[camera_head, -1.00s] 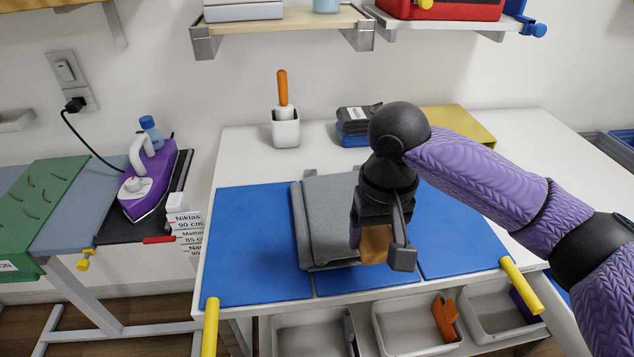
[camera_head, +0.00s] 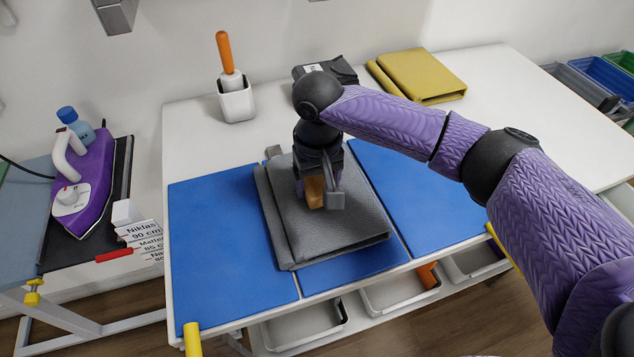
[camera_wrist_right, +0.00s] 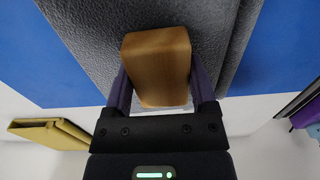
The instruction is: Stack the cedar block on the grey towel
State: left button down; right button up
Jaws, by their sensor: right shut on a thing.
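The cedar block (camera_head: 314,192) is a small brown wooden block held in my right gripper (camera_head: 322,196). In the right wrist view, the block (camera_wrist_right: 158,62) sits between the two fingers, which are shut on its sides. The grey towel (camera_head: 345,235) lies folded on the blue mats, and it fills the area behind the block in the right wrist view (camera_wrist_right: 85,35). The block is over the towel's upper middle; I cannot tell whether it touches the cloth. The gripper hides part of the block and towel. My left gripper is not in view.
Blue mats (camera_head: 215,240) cover the front of the white table (camera_head: 480,90). A purple iron (camera_head: 85,185) is at left. Bins (camera_head: 305,325) hang below.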

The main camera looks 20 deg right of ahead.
aim_at(318, 181)
jog(key=shift+f, duration=0.2)
jog(key=o, duration=1.2)
jog(key=shift+f, duration=0.1)
jog(key=shift+c, duration=0.2)
notch_tip(318, 181, up, 13)
jog(key=p, duration=0.4)
